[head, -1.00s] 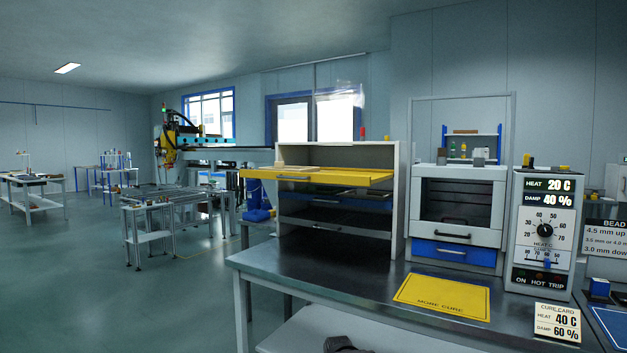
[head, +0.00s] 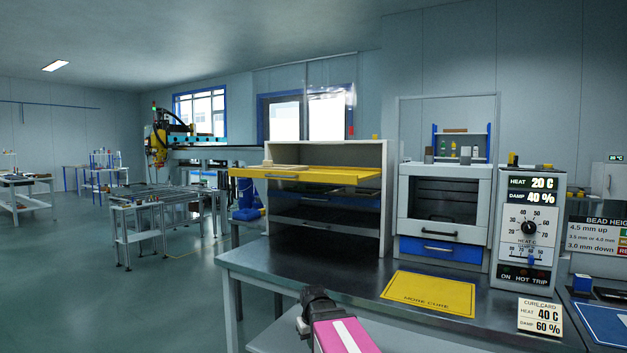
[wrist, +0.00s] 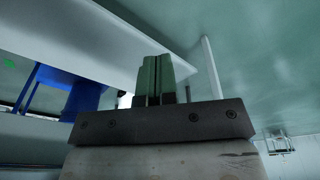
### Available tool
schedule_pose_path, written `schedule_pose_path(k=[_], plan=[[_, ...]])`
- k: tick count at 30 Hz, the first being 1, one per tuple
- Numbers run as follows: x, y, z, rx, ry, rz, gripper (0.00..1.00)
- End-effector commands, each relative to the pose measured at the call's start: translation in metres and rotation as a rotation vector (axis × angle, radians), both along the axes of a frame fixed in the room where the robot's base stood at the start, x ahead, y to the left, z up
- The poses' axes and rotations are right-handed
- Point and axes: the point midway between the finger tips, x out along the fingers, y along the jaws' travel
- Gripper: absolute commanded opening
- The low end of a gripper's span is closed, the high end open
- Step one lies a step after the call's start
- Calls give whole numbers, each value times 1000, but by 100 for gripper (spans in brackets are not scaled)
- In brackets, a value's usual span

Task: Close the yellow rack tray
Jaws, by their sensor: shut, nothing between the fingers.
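The yellow rack tray (head: 310,175) is pulled out of the upper part of a grey-white rack (head: 384,205) on the bench, in the head view. It sticks out past the rack's front, towards the left. A small pale object (head: 284,168) lies on it. My gripper (wrist: 157,78) shows in the wrist view with its greenish fingers together and nothing between them. In the head view my dark wrist and a pink and white arm link show low in front of the bench, well below and apart from the tray. The fingertips are not clear there.
A dark bench top (head: 350,262) carries the rack, a yellow MORE CURE mat (head: 428,293), a white oven with a blue drawer (head: 440,249) and a control box (head: 527,230). The floor left of the bench is open.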

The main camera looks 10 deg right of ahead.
Motion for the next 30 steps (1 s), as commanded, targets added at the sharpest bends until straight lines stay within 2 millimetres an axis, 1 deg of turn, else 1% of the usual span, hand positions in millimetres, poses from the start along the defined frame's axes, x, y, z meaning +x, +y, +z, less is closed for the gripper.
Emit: schedule_pose_path(k=[1, 3, 8, 14, 15, 17, 18, 20, 21, 23, 24, 26, 27, 29, 30], plan=[[16, -1, 17, -3, -19, 16, 0], [31, -2, 39, -9, -43, 41, 0], [63, -5, 92, -24, -94, 100, 0], [96, -9, 163, -49, -158, 173, 0], [102, -10, 178, -53, -172, 186, 0], [111, -11, 200, -62, -191, 208, 0], [115, -12, 216, -68, -204, 222, 0], [122, -13, 240, -77, -223, 242, 0], [127, -14, 255, -83, -234, 257, 0], [133, -15, 279, -93, -254, 277, 0], [136, -16, 296, -100, -267, 291, 0], [140, -17, 321, -112, -285, 312, 0], [143, -18, 337, -119, -297, 325, 0], [146, -19, 362, -130, -316, 346, 0], [148, -20, 379, -138, -328, 359, 0]])
